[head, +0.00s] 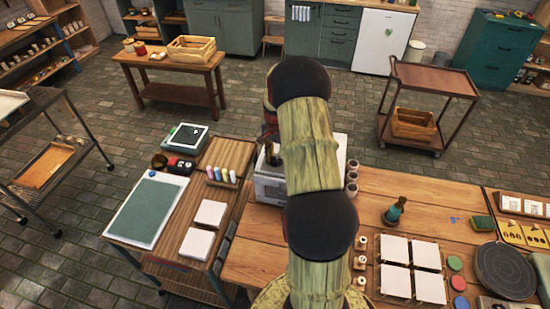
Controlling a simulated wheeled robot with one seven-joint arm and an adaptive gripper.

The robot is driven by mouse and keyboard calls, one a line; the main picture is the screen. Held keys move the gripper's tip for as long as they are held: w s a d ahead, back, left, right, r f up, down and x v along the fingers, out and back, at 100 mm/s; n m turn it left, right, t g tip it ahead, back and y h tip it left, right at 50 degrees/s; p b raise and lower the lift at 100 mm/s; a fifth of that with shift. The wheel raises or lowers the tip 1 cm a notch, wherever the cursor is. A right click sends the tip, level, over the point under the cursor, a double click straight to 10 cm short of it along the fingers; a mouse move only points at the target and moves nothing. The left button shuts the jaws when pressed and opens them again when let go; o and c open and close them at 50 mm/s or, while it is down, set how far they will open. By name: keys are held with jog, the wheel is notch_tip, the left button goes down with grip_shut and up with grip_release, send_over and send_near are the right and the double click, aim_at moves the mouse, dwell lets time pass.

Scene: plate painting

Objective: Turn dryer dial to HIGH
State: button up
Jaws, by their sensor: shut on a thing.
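The dryer (270,188) looks like a pale box on the wooden bench, mostly hidden behind my arm. Its left front part and a strip of its right side show. My gripper (270,150) is a dark shape at the left edge of my arm, right at the top of the dryer. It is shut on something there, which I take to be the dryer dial. My arm hides most of the fingers. The dial and its HIGH mark cannot be made out.
White tiles (210,213) and small coloured bottles (222,175) stand left of the dryer. Small jars (351,178) stand close on its right. A green-topped bottle (395,211), more white tiles (411,268) and a dark round disc (506,270) lie farther right.

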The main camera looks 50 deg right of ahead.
aim_at(275, 160)
jog(key=m, duration=0.5)
jog(key=shift+w+m, duration=0.1)
jog(key=shift+m, duration=0.2)
dwell(0.4)
jog(key=o, duration=1.2)
jog(key=shift+c, duration=0.2)
notch_tip(275, 160, up, 12)
jog(key=shift+f, duration=0.1)
